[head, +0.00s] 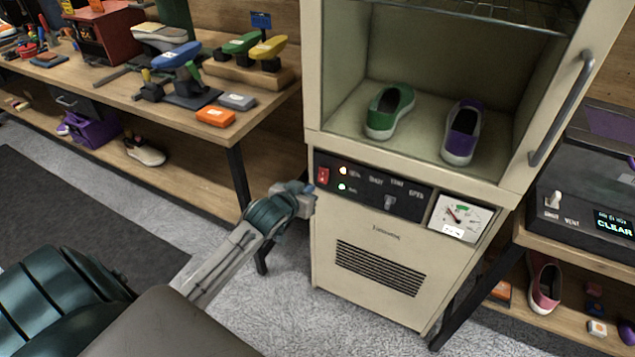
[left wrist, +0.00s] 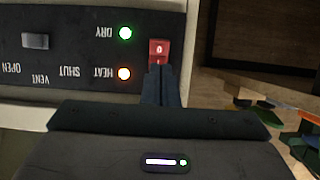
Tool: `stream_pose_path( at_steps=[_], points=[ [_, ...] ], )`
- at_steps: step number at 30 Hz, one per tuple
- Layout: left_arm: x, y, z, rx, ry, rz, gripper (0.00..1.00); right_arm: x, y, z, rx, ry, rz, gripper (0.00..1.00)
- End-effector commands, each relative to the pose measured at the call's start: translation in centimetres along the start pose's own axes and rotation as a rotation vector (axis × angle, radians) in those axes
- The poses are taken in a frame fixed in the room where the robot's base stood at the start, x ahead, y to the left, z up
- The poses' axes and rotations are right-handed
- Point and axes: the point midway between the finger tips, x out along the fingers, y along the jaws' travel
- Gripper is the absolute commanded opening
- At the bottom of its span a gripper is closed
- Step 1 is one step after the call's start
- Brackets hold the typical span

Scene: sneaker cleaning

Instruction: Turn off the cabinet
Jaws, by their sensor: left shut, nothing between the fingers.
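The beige cabinet (head: 328,240) stands in the middle of the head view. A green shoe (head: 389,110) and a purple shoe (head: 462,131) sit inside it. Its black control panel (head: 410,203) carries a red rocker switch (head: 323,175) at the left end; it also shows in the left wrist view (left wrist: 159,49). Beside the switch, an orange HEAT light (left wrist: 124,74) and a green DRY light (left wrist: 125,33) are lit. My left gripper (left wrist: 161,70) is shut and empty, its fingertips at the switch's edge marked I; contact is unclear. My right gripper is not in view.
The cabinet's handle (head: 562,108) is on its right side. A wooden workbench (head: 180,122) with shoes and tools stands at the left. A dark machine with a CLEAR display (head: 613,223) stands at the right. Grey floor lies between bench and cabinet.

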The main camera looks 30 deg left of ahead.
Motion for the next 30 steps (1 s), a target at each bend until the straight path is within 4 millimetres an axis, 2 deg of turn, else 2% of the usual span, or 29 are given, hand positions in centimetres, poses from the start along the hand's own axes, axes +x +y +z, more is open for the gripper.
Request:
stream_pose_path(
  at_steps=[3, 10, 15, 28, 30],
  points=[
    [2.5, 0.0, -0.1, -0.002, 0.001, -0.001, 0.0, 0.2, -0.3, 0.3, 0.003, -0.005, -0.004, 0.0],
    [5.6, 0.0, -0.1, -0.001, 0.0, 0.0, 0.0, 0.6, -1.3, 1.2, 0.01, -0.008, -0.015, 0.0],
    [6.4, 0.0, 0.0, 0.0, 0.0, 0.0, 0.0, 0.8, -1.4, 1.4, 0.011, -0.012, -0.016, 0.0],
    [6.6, 0.0, 0.2, 0.001, 0.009, 0.0, 0.0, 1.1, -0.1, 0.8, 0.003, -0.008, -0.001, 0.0],
    [6.8, 0.0, 0.3, 0.001, 0.026, -0.001, 0.0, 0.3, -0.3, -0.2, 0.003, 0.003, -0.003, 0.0]
  ],
)
